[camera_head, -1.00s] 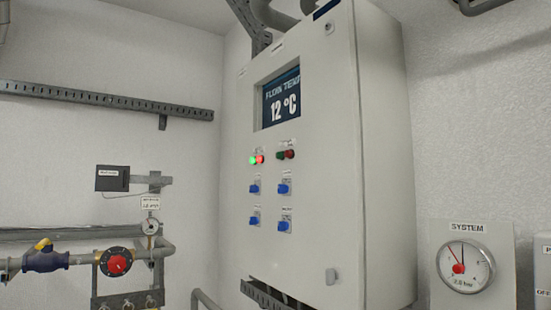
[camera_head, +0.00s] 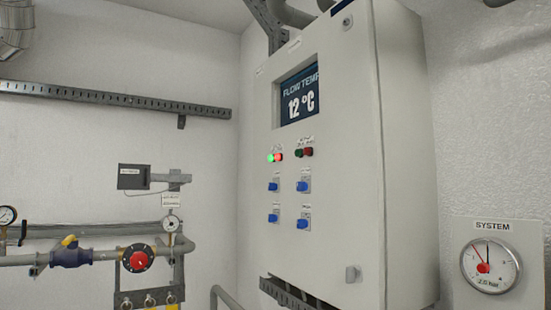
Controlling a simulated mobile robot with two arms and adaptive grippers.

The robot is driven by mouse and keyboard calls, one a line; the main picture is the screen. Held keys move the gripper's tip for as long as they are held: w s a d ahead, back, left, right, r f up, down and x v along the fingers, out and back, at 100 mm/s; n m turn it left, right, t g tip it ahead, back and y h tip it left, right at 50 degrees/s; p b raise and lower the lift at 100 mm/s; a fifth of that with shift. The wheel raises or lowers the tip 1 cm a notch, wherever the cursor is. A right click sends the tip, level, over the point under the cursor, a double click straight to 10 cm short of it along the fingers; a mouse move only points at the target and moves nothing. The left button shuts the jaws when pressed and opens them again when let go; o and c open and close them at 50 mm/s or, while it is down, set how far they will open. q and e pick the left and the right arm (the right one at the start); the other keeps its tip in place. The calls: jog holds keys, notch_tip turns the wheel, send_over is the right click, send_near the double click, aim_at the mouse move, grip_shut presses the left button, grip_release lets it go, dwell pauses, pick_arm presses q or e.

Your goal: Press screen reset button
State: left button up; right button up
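A grey-white control cabinet (camera_head: 335,200) hangs on the wall right of centre, its door shut. A dark screen (camera_head: 300,96) on its upper door reads "FLOW TEMP 12 °C". Below the screen are lit green and red lamps (camera_head: 274,157) at left and darker green and red ones (camera_head: 304,152) at right. Under these sit blue knobs or switches in two rows, the upper right one (camera_head: 303,187) and lower right one (camera_head: 302,223) among them. Their small labels are too blurred to read, so I cannot tell which control is the reset button. Neither gripper shows.
A round "SYSTEM" gauge (camera_head: 490,266) is on the right wall. Pipework with a red dial (camera_head: 138,258), a blue valve (camera_head: 72,254) and a small gauge (camera_head: 172,224) runs along the left wall. A metal tray (camera_head: 115,97) is above it. Space before the cabinet looks clear.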

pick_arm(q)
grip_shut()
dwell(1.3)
